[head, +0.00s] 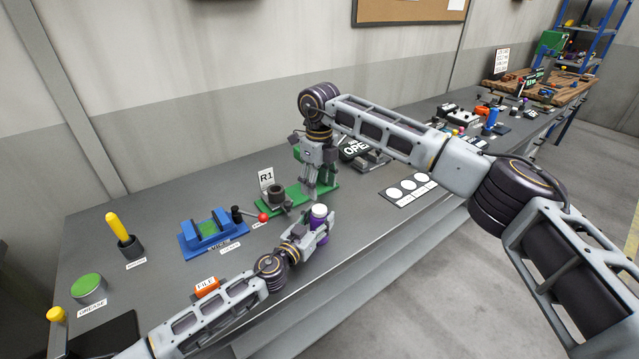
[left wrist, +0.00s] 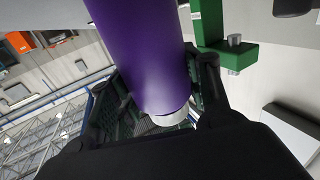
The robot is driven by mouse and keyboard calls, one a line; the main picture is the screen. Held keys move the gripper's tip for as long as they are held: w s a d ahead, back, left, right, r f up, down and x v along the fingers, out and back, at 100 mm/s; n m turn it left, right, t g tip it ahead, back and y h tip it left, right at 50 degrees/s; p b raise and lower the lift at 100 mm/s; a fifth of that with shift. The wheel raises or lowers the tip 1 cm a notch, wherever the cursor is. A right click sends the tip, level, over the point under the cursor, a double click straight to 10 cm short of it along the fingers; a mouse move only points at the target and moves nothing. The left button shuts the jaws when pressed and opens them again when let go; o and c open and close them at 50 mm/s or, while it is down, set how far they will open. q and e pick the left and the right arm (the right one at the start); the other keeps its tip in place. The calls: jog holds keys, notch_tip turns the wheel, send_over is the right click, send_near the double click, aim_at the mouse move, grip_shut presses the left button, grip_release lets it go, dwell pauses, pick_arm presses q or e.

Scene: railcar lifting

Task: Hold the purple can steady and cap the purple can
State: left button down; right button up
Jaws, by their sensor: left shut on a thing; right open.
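The purple can (head: 321,225) is at the front of the bench in the head view, with a white end on top (head: 319,211). I cannot tell whether that white end is a separate cap. My left gripper (head: 322,232) is shut on the can from the left and front. In the left wrist view the purple can (left wrist: 140,45) fills the middle between the fingers, with a white rim (left wrist: 170,121) at its lower end. My right gripper (head: 312,194) is open, pointing down just behind and above the can, apart from it. Nothing shows clearly between its fingers.
A green fixture (head: 331,185) with a dark cylinder (head: 277,194) and an R1 sign (head: 266,178) stands behind the grippers. A blue vice (head: 212,238) and a red-knobbed lever (head: 263,217) are to the left. A card with white circles (head: 408,187) lies right. The bench's front edge is close.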

aim_at(320, 209)
jog(key=n, duration=0.5)
jog(key=shift+d+n, duration=0.1)
jog(key=shift+n, duration=0.2)
jog(key=n, duration=0.5)
jog(key=shift+n, duration=0.3)
jog(key=shift+s+f, duration=0.1)
jog(key=shift+f, duration=3.95)
jog(key=c, duration=0.9)
jog(key=o, duration=0.9)
jog(key=shift+o, duration=0.2)
